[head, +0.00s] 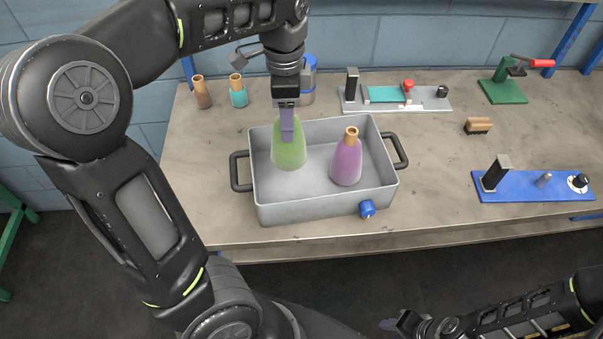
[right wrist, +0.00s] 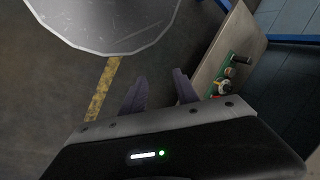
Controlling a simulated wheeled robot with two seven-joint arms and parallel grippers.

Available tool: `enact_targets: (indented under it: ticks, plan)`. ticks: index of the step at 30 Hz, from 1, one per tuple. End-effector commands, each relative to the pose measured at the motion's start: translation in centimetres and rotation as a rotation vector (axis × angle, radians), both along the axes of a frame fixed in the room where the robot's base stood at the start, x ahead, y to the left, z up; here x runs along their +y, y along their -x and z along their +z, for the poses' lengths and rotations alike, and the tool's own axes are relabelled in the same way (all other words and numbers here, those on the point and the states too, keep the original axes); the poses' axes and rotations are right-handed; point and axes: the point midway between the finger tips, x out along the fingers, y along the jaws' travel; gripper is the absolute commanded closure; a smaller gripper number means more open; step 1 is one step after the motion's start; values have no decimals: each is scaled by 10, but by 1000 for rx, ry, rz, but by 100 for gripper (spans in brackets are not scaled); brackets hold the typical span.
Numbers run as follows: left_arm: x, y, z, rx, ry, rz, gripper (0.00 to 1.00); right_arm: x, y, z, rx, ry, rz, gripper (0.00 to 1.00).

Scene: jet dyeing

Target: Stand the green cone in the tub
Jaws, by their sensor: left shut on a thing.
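The green cone (head: 289,156) is upright inside the left part of the grey metal tub (head: 320,206). My left gripper (head: 288,125) comes down from above and is shut on the cone's upper part, hiding its top. I cannot tell whether the cone's base touches the tub floor. A purple cone (head: 346,164) with a tan tip stands in the tub to the right, apart from the green one. My right gripper (right wrist: 158,92) is open and empty, away from the bench; it also shows at the bottom of the head view (head: 393,324).
The tub has dark side handles and a blue knob (head: 367,208) in front. Behind it stand a brown cone (head: 202,92), a teal cone (head: 238,91) and a blue-topped container (head: 308,85). Fixtures, a brush (head: 478,126) and a blue plate (head: 535,186) lie right. The bench between is clear.

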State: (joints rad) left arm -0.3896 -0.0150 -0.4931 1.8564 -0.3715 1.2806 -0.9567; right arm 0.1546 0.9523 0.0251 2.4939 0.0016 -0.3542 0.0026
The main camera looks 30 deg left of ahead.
Motion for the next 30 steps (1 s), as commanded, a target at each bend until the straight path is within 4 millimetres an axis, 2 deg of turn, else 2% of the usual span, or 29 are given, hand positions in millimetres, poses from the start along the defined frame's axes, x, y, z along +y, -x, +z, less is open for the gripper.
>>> enact_targets:
  ticks: [6,10,15,19,26,30]
  plan:
    - [0,0,1,-1,0,0,100,-1,0,1,1,1,-1,62]
    - [1,0,3,0,1,49,100,0,0,2,1,1,-1,51]
    - [2,1,9,0,0,233,100,0,0,5,2,1,-2,37]
    - [1,0,10,0,1,289,100,-1,1,4,2,2,-2,27]
    - [1,0,9,-1,0,286,100,-1,1,4,2,2,-2,27]
    - [0,1,-4,2,0,285,100,-1,1,6,3,2,-1,27]
